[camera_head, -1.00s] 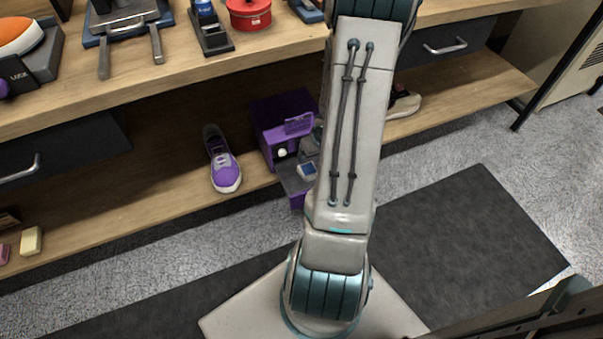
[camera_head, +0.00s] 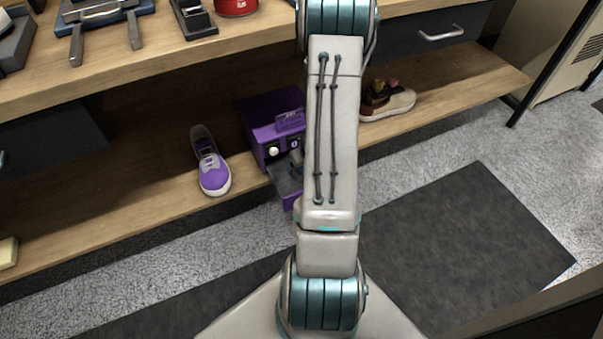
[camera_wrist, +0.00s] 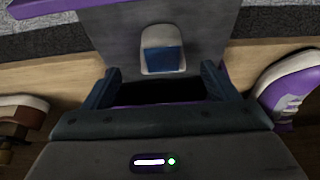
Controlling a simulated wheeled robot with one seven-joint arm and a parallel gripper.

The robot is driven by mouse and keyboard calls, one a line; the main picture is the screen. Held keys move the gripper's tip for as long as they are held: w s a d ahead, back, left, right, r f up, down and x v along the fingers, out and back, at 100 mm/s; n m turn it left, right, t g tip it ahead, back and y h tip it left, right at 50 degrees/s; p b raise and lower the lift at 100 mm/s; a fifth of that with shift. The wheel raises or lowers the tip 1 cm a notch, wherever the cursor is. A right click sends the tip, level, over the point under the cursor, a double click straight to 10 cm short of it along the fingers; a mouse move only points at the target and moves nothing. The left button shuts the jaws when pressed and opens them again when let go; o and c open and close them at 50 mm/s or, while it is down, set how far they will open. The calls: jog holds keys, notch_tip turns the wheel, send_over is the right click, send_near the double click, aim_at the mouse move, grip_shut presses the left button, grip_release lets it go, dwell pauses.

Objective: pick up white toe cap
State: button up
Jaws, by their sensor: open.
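The white toe cap (camera_wrist: 160,33), a small white piece with a dark blue middle, lies on the grey open flap (camera_wrist: 105,33) of the purple machine (camera_head: 259,125). In the head view my arm hides the toe cap. My gripper (camera_wrist: 162,72) is open in the wrist view, its two dark fingers apart on either side of the line to the toe cap. The toe cap shows just beyond the fingertips. Nothing is seen held between them. Whether a finger touches the flap cannot be told.
A purple sneaker (camera_head: 212,170) stands on the low shelf left of the machine, and a brown and beige shoe (camera_head: 387,101) stands to its right. The wooden tabletop (camera_head: 150,52) overhangs the shelf. A dark mat (camera_head: 465,235) covers the floor in front.

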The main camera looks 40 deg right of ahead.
jog(key=b+x, duration=0.2)
jog(key=x, duration=0.2)
jog(key=shift+a+f+b, duration=0.15)
jog(key=shift+f+b, duration=0.1)
jog(key=shift+b, duration=0.05)
jog(key=shift+r, duration=0.1)
jog(key=shift+c, duration=0.3)
jog(key=c, duration=1)
jog(key=shift+r, duration=0.1)
